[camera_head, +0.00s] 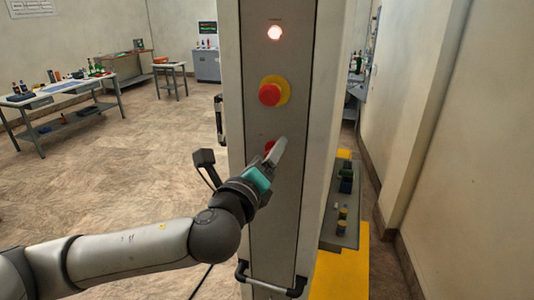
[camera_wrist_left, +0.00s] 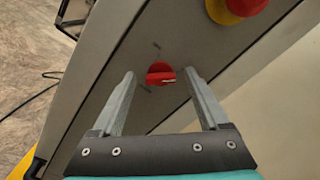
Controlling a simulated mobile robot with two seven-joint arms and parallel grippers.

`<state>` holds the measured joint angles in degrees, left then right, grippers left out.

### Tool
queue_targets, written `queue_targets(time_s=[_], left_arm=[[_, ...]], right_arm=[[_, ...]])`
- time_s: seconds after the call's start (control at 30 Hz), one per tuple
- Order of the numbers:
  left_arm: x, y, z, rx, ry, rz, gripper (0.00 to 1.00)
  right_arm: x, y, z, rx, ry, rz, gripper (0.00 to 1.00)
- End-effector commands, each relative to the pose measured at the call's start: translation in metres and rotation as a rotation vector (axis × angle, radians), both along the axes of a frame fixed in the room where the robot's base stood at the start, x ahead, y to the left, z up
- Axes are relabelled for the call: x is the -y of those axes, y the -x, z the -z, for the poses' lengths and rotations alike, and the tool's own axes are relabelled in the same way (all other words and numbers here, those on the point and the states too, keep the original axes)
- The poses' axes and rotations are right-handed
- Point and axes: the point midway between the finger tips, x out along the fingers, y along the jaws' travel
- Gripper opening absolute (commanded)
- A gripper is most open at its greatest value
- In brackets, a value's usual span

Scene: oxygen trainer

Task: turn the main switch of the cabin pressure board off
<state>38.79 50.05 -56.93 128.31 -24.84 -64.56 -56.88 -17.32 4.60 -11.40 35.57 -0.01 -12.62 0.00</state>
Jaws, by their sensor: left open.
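The cabin pressure board (camera_head: 258,220) is a tall grey panel in the middle of the head view. Its main switch (camera_head: 269,145) is a small red rotary knob, partly hidden by my left gripper. In the left wrist view the red switch (camera_wrist_left: 160,73) shows a raised grip bar lying roughly across the picture. My left gripper (camera_head: 277,149) is at the panel in front of the switch. Its two fingers are apart, one on each side of the knob in the left wrist view, with gaps visible there. My right gripper is not in view.
A red mushroom button on a yellow base (camera_head: 270,94) sits above the switch, under a lit white lamp (camera_head: 275,32). A black handle (camera_head: 270,284) juts out below. A grey tray with several items (camera_head: 341,230) is to the right. Tables stand far left.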

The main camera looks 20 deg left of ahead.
Motion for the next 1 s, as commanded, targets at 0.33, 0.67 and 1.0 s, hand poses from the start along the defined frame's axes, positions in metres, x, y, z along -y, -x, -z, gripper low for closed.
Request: queue_targets(time_s=[0.33,0.67,1.0], left_arm=[[0.0000,-0.0001,-0.0001,0.000,0.000,0.000,0.46],[-0.0001,-0.0002,0.0000,0.000,0.000,0.000,0.09],[-0.0003,-0.0002,0.0001,0.000,0.010,0.000,0.00]], right_arm=[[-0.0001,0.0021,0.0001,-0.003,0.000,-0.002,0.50],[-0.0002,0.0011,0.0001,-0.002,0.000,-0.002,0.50],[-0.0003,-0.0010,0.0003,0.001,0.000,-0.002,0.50]])
